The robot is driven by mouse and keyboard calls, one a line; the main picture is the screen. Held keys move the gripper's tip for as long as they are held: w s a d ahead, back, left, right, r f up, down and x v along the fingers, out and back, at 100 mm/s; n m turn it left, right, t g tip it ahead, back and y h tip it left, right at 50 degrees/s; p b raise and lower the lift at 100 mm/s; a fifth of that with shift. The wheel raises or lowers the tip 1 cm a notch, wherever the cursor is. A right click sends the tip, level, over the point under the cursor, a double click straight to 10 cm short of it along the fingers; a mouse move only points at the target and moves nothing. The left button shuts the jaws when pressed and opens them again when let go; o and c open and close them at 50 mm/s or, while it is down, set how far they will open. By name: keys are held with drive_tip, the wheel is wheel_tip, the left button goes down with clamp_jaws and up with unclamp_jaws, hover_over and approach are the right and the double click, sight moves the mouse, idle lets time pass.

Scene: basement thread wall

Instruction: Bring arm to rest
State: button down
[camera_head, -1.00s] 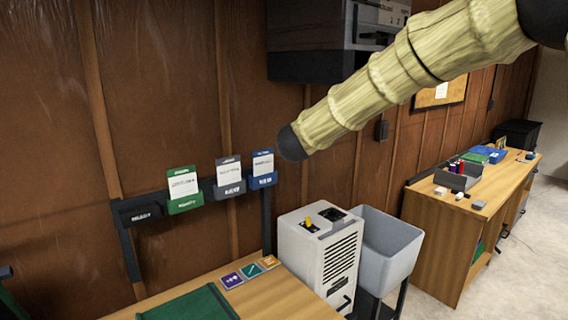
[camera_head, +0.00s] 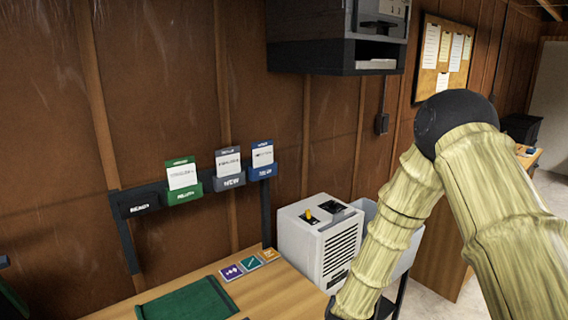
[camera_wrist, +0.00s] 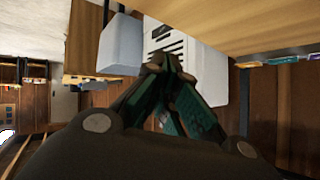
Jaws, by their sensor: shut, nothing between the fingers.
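My arm (camera_head: 415,190) shows at the right of the head view as bamboo-like links, bent at a dark round joint, with the lower link reaching down past the table's right edge. My gripper is out of the head view, apart from a dark bit at the bottom edge. In the wrist view my gripper (camera_wrist: 165,66) is shut and empty, its fingertips together. The white machine (camera_wrist: 190,52) lies beyond the fingertips in that view. I cannot tell the distance between them.
The wooden table (camera_head: 275,296) bears a green mat (camera_head: 188,302) and several coloured tiles. The white machine (camera_head: 318,240) and a grey bin (camera_head: 404,262) stand at its right. A card rack (camera_head: 140,200) hangs on the wall, and a dark cabinet (camera_head: 335,56) hangs above.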

drive_tip(key=s+d+f+n+g+y, duration=0.1)
drive_tip(key=s+f+n+g, duration=0.15)
drive_tip(key=s+f, duration=0.8)
drive_tip(key=s+d+f+n+g+y, duration=0.1)
drive_tip(key=s+d+f+g, duration=0.15)
drive_tip(key=s+f, duration=0.8)
drive_tip(key=s+d+f+n+g+b, duration=0.1)
drive_tip(key=s+g, duration=0.4)
drive_tip(key=s, duration=1.9)
drive_tip(key=shift+s+d+f+n+g, duration=0.15)
drive_tip(key=shift+d+f+n+g, duration=0.25)
drive_tip(key=shift+f, duration=0.3)
